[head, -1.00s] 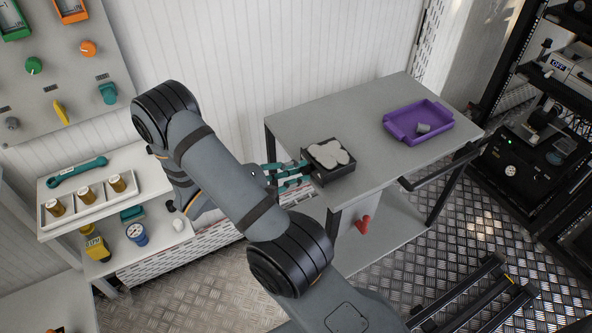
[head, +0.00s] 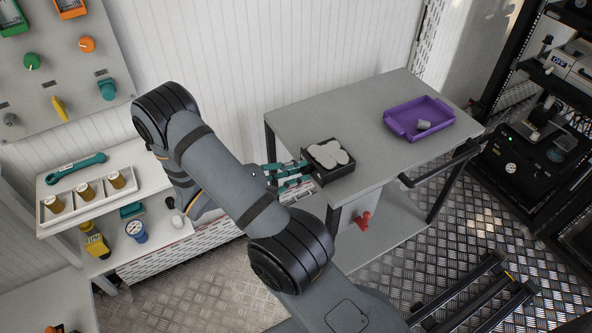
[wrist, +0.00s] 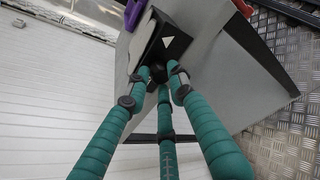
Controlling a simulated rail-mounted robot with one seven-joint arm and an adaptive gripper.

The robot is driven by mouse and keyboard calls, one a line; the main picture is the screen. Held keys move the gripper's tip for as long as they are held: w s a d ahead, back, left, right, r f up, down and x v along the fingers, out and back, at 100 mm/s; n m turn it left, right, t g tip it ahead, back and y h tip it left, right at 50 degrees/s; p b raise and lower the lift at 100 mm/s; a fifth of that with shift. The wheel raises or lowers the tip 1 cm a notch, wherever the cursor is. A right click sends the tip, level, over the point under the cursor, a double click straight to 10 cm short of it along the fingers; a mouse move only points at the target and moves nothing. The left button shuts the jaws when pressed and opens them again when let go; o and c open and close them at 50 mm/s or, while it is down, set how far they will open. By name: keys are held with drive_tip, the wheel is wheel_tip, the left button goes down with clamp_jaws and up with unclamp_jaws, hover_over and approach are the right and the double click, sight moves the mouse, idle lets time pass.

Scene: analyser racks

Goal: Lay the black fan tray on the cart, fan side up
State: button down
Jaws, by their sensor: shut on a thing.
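The black fan tray (head: 334,172) is at the front left end of the grey cart top (head: 375,120), with its pale round fan shapes facing up. It looks level; I cannot tell whether it rests on the cart or hovers just above it. My gripper (head: 303,174) has teal fingers shut on the tray's left side. In the wrist view the fingers (wrist: 161,75) meet at a dark knob on the tray's black face (wrist: 166,42), which carries a white triangle mark. The fingers hide part of that face.
A purple bin (head: 398,120) with a grey piece (head: 423,125) inside stands on the right part of the cart. The cart top between bin and tray is clear. A shelf at left holds a teal wrench (head: 76,168) and a white jar tray (head: 47,213). Black racks (head: 555,150) stand at right.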

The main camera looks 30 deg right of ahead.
drive_tip(key=c, duration=1.5)
unclamp_jaws()
drive_tip(key=shift+o, duration=0.5)
drive_tip(key=shift+a, duration=0.1)
drive_tip(key=f+v, duration=0.2)
drive_tip(key=v, duration=1.5)
drive_tip(key=shift+w+a, duration=0.25)
drive_tip(key=shift+a, duration=0.35)
drive_tip(key=shift+r, duration=0.1)
drive_tip(key=d, duration=0.8)
drive_tip(key=shift+w+d+f, duration=0.2)
drive_tip(key=shift+d+f, duration=0.05)
drive_tip(key=shift+f, duration=0.2)
